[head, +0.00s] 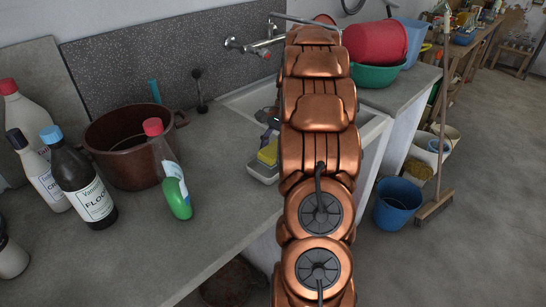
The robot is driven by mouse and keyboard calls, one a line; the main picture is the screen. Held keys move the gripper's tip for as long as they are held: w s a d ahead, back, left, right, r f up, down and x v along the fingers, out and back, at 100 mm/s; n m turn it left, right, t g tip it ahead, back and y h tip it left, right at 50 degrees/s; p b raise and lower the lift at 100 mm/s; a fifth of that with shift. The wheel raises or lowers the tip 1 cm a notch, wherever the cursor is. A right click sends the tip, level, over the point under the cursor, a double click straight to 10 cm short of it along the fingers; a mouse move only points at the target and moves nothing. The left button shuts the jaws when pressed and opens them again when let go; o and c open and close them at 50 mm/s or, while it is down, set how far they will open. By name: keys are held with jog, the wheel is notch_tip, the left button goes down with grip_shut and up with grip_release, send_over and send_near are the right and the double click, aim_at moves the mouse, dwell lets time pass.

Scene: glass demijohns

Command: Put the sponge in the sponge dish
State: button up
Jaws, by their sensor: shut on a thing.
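The yellow sponge (268,152) shows just left of my copper arm, at the front edge of the sink. My gripper (268,138) is mostly hidden behind my arm; its grey and dark parts show just above the sponge, and it is shut on the sponge. The pale grey sponge dish (261,172) is on the counter directly below the sponge in the picture. My arm hides the dish's right part. I cannot tell whether the sponge touches the dish's floor or hangs a little above it.
A green bottle with a red cap (169,172), a brown pot (128,150) and several bottles stand left on the counter (205,235). The white sink (240,104) lies behind the dish. Red (375,42) and green (376,76) basins are at right.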

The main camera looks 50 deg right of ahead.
aim_at(277, 146)
jog(key=shift+f+p, duration=0.5)
jog(key=shift+f, duration=0.95)
jog(key=shift+f, duration=0.1)
jog(key=o, duration=0.8)
jog(key=shift+o, duration=0.2)
jog(key=shift+b+v, duration=1.35)
jog(key=shift+v, duration=3.3)
jog(key=shift+p+v, duration=1.25)
jog(key=shift+v, duration=0.2)
jog(key=shift+w+a, duration=0.1)
jog(key=shift+a, duration=0.1)
